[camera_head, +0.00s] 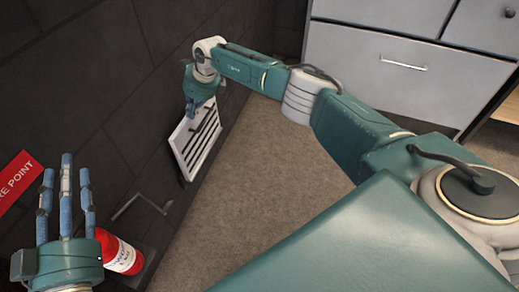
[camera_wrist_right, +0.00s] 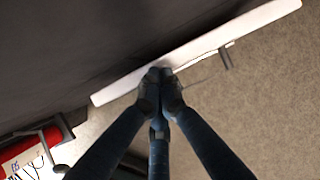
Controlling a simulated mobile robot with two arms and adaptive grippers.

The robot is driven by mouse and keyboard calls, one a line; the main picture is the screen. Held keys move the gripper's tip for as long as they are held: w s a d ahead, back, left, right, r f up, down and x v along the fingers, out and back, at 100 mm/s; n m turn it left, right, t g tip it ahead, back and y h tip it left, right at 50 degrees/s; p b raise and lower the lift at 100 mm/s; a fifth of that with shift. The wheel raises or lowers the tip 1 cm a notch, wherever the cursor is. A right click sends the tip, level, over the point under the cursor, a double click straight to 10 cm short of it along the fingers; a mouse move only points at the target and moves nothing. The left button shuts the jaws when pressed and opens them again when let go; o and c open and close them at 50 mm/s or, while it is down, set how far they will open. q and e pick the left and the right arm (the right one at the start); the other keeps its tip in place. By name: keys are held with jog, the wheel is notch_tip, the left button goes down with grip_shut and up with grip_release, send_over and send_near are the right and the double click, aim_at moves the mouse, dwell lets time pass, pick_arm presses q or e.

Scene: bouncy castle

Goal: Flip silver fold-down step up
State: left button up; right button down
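The silver fold-down step (camera_head: 198,138) is a pale panel with dark grip strips, low on the dark wall in the head view. It stands steeply tilted close to the wall. In the right wrist view the step (camera_wrist_right: 235,35) shows as a narrow pale edge beside the wall. My right gripper (camera_head: 191,108) is at the step's upper end, pointing down. Its fingertips (camera_wrist_right: 160,76) are drawn together against or just in front of the step's edge; contact is not clear. My left gripper (camera_head: 66,165) is open and empty, fingers upward, away from the step.
A red fire extinguisher (camera_head: 122,255) sits in a dark bracket by the wall, beside my left gripper. A red sign (camera_head: 14,182) is on the wall. Grey drawers (camera_head: 395,70) stand at the back. The carpet floor (camera_head: 255,185) beside the step is clear.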

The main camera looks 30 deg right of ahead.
pick_arm(q)
jog(key=shift+w+a+f, duration=0.1)
jog(key=shift+w+a, duration=0.1)
pick_arm(e)
jog(key=shift+w+a, duration=0.25)
jog(key=shift+a, duration=0.3)
pick_arm(q)
jog(key=shift+f, duration=0.1)
pick_arm(e)
jog(key=shift+r, duration=0.1)
pick_arm(q)
jog(key=shift+w, duration=0.1)
pick_arm(e)
jog(key=v, duration=1.2)
jog(key=shift+d, duration=0.45)
